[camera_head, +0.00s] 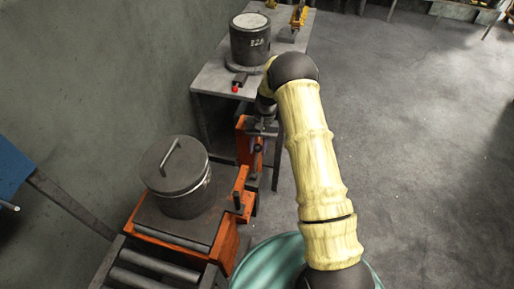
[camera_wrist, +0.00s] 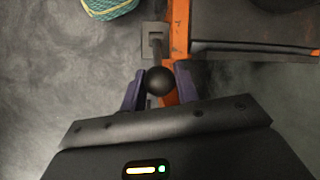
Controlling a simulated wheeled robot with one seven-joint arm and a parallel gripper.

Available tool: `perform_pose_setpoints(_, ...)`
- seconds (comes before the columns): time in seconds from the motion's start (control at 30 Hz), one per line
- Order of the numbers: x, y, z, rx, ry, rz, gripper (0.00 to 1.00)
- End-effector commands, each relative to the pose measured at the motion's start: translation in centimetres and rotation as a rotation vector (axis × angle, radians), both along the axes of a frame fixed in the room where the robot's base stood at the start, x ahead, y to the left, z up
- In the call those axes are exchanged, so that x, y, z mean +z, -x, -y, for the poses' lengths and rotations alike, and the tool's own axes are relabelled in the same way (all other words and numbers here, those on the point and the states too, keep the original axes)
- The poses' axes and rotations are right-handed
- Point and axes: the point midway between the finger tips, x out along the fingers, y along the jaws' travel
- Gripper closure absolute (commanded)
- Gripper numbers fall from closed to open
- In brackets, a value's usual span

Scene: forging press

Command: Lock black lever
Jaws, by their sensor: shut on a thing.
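The black lever ends in a round black ball knob (camera_wrist: 160,80) in the wrist view. My gripper (camera_wrist: 159,88) has one purple finger on each side of the knob and is shut on it. The lever's shaft is mostly hidden behind the knob, near an orange frame post and a grey slotted plate (camera_wrist: 155,40). In the head view my gripper is at the orange frame (camera_head: 246,150), low beside the grey table. My wrist and arm hide much of it there, and I cannot tell whether the lever is locked.
A lidded dark pot (camera_head: 178,178) stands on the orange-framed stand with rollers (camera_head: 150,270) at the lower left. A grey table (camera_head: 212,78) behind holds a black marked canister (camera_head: 250,40). A teal round drum (camera_head: 275,265) is at the bottom. Open floor lies to the right.

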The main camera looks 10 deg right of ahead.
Motion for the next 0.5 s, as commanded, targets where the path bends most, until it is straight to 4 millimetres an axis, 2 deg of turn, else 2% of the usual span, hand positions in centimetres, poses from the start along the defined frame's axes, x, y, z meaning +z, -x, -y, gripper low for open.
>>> perform_pose_setpoints(0.27, 0.07, -0.34, 0.37, -0.009, 0.001, 0.011, 1.00)
perform_pose_setpoints(0.3, 0.07, -0.33, 0.38, -0.008, 0.001, 0.010, 0.66)
perform_pose_setpoints(0.4, 0.07, -0.27, 0.27, -0.006, 0.001, 0.008, 0.49)
perform_pose_setpoints(0.5, 0.07, -0.21, 0.10, -0.004, 0.000, 0.007, 0.49)
